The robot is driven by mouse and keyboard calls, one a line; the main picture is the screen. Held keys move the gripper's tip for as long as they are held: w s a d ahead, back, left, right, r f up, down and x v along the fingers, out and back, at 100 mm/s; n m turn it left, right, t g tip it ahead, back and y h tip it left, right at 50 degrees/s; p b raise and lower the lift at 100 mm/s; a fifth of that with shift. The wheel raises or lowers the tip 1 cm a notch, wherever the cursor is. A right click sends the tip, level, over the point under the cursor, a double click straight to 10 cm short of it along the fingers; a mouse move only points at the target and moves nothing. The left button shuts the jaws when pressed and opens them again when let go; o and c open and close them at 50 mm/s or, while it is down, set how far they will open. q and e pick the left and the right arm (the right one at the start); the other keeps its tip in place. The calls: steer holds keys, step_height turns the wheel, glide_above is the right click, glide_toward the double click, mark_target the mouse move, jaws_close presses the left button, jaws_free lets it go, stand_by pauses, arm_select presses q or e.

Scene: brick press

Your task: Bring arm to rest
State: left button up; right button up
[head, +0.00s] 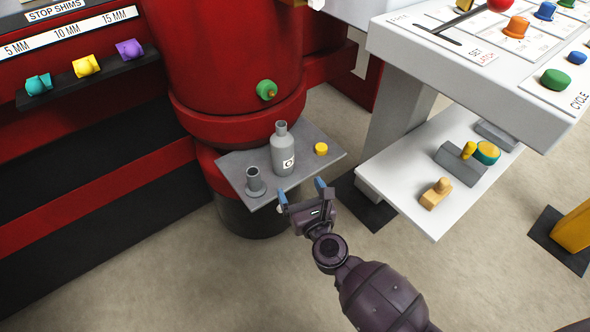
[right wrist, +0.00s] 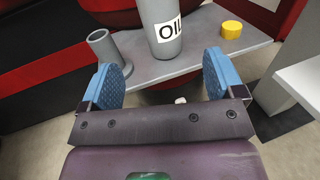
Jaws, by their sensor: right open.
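My right gripper (head: 304,194) is in front of the small grey shelf (head: 318,144) on the red press. Its two blue-padded fingers are apart with nothing between them; they also show in the right wrist view (right wrist: 164,80). A grey oil bottle (head: 284,152) stands upright on the shelf, just beyond the fingers and apart from them. In the right wrist view the bottle (right wrist: 166,40) shows its "OIL" label partly, with its top cut off. My left gripper is not in view.
A grey cup-like holder (head: 254,181) and a yellow cap (head: 321,148) are on the shelf beside the bottle. A control panel (head: 480,75) with coloured knobs stands at right, above a white lower shelf (head: 400,180) holding tools. Coloured shims sit on a black ledge (head: 90,84) at left. Floor in front is clear.

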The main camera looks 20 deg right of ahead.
arm_select(q)
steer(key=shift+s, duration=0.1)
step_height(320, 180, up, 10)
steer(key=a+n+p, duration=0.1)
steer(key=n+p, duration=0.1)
steer(key=p, duration=1.3)
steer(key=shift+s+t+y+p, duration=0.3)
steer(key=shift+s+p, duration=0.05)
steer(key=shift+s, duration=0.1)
arm_select(e)
steer(key=s+d+r+m+g, duration=0.2)
steer(key=s+d+r+m, duration=0.1)
steer(key=s+m, duration=0.8)
steer(key=s+d+r+m+g+h, duration=0.1)
steer(key=s+d+m, duration=0.5)
steer(key=s+m, duration=0.6)
steer(key=s+d+r+m+g, duration=0.4)
steer(key=s+r+m, duration=0.2)
steer(key=s+m, duration=0.6)
steer(key=shift+s+d+m+h, duration=0.15)
steer(key=shift+m+h, duration=0.15)
steer(key=shift+m, duration=0.1)
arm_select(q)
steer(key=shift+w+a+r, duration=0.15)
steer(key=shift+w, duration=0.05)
